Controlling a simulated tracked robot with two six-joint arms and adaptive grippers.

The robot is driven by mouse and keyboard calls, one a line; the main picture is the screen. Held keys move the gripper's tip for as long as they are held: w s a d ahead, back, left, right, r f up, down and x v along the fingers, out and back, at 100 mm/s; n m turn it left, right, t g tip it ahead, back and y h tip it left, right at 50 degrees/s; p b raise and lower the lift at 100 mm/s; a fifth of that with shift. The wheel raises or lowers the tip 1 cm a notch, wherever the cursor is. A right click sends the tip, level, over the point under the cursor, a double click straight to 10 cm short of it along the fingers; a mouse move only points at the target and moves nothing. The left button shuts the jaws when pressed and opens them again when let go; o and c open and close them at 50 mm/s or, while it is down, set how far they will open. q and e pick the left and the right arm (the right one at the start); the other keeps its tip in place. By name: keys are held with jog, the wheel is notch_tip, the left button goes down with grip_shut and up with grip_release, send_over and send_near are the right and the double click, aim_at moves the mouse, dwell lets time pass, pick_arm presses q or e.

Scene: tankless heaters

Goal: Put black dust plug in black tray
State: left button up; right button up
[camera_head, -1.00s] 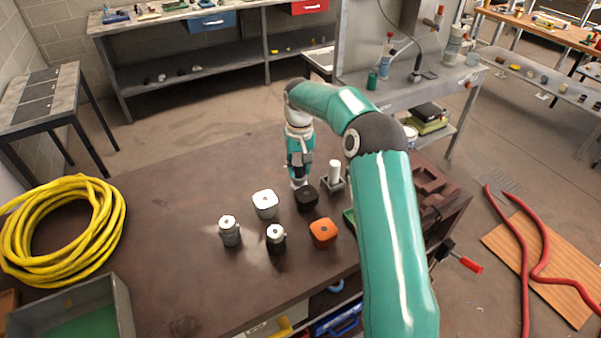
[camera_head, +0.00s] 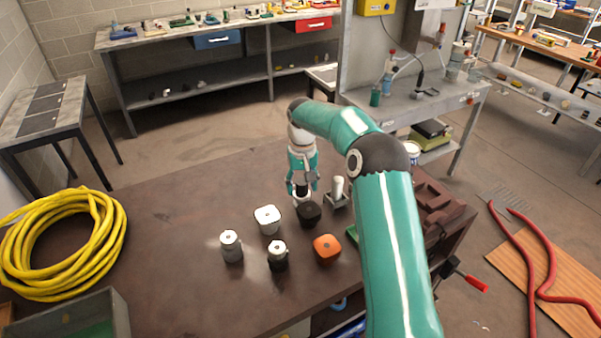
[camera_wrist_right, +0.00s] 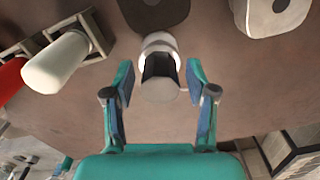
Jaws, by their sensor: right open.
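My right gripper (camera_head: 302,190) is above the brown bench, pointing down. In the right wrist view its two fingers (camera_wrist_right: 160,82) are open, with gaps to either side of a short white-and-grey cylinder with a black band (camera_wrist_right: 160,68). This cylinder, perhaps the black dust plug, also shows under the gripper in the head view (camera_head: 302,199). A black rounded block (camera_head: 308,213) sits just in front of it. A grey-topped cylinder with a black lower part (camera_head: 278,256) stands nearer. I cannot make out a black tray for certain. My left gripper is out of view.
A white block (camera_head: 267,219), an orange block (camera_head: 327,248) and a grey cylinder (camera_head: 231,246) stand nearby. A white cylinder (camera_head: 338,188) is in a metal holder right of the gripper. Yellow hose (camera_head: 62,243) and a grey box (camera_head: 118,312) are left. Bench between is clear.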

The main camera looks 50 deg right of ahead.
notch_tip(320, 180, up, 10)
jog(key=shift+r, duration=0.2)
jog(key=shift+o, duration=0.5)
jog(key=shift+r, duration=0.4)
jog(key=o, duration=0.3)
jog(key=shift+r, duration=0.25)
jog(key=shift+o, duration=0.3)
jog(key=shift+w+d+n, duration=0.1)
jog(key=shift+w+n, duration=0.35)
jog(key=shift+n, duration=0.15)
jog(key=n+t+b, duration=0.5)
jog(key=b, duration=0.2)
send_near(299, 193)
jog(key=shift+g, duration=0.3)
jog(key=x, duration=0.2)
jog(key=p+x, duration=0.1)
jog(key=x, duration=0.4)
jog(key=shift+w+d+f, duration=0.1)
jog(key=shift+w+d, duration=0.3)
jog(key=shift+w, duration=0.1)
jog(key=p+x, duration=0.1)
jog(key=x, duration=0.1)
jog(key=d+p+x, duration=0.1)
jog(key=x, duration=0.1)
jog(key=shift+w+f, duration=0.25)
jog(key=shift+f, duration=0.05)
jog(key=shift+a+f, duration=0.1)
jog(key=shift+f, duration=0.1)
